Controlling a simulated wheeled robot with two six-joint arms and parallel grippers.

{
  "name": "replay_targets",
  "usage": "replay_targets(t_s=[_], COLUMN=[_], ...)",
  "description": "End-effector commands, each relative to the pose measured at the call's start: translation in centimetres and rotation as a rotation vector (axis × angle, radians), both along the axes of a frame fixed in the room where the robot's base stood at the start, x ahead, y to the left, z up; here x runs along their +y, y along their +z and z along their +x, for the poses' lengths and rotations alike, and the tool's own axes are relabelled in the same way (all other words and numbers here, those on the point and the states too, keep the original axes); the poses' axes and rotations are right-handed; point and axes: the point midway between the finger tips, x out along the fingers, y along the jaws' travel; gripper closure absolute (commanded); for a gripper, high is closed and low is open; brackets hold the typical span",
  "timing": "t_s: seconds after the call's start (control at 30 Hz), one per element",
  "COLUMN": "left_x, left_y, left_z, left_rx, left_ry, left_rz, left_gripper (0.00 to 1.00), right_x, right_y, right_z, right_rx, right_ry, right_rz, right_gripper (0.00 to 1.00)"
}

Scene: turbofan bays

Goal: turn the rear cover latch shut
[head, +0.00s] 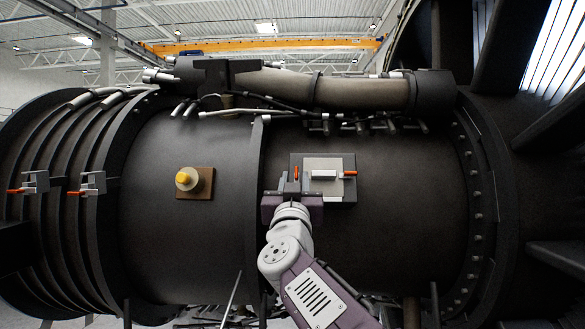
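A cover (345,190) sits on the dark engine casing, a dark square plate with a lighter panel on it. A grey latch handle (323,175) lies level across the panel, with an orange tip (350,173) at its right. Another small orange lever (296,172) stands upright at the cover's left edge. My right gripper (293,181) reaches up from below to this left edge. Its fingers look apart, one on each side of the upright orange lever. Contact cannot be told, and the gripper hides the cover's lower left corner. My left gripper is not in view.
A brown square plate with a yellow-capped round fitting (188,180) sits on the casing to the left. Two grey latches with orange tips (37,182) (93,183) are at the far left. Pipes (330,90) run along the top. A bolted flange (475,190) stands at right.

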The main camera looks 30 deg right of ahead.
Motion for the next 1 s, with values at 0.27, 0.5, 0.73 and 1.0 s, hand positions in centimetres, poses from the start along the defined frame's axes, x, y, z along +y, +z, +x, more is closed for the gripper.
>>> replay_targets(t_s=[0.27,0.5,0.73,1.0], left_x=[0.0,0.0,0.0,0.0], left_y=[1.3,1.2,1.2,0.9], left_z=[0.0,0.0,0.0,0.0], left_rx=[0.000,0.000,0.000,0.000], left_ry=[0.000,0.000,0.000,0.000], left_rz=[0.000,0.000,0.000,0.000], left_gripper=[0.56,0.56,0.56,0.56], right_x=[-1.4,-1.4,-1.4,-1.4], right_y=[1.1,1.0,1.0,1.1], right_z=[2.3,2.3,2.3,2.2], right_rx=[0.002,0.002,0.002,0.017], right_ry=[0.001,0.001,0.001,0.017], right_rz=[-0.001,-0.001,-0.001,-0.035], right_gripper=[0.70,0.78,1.00,1.00])
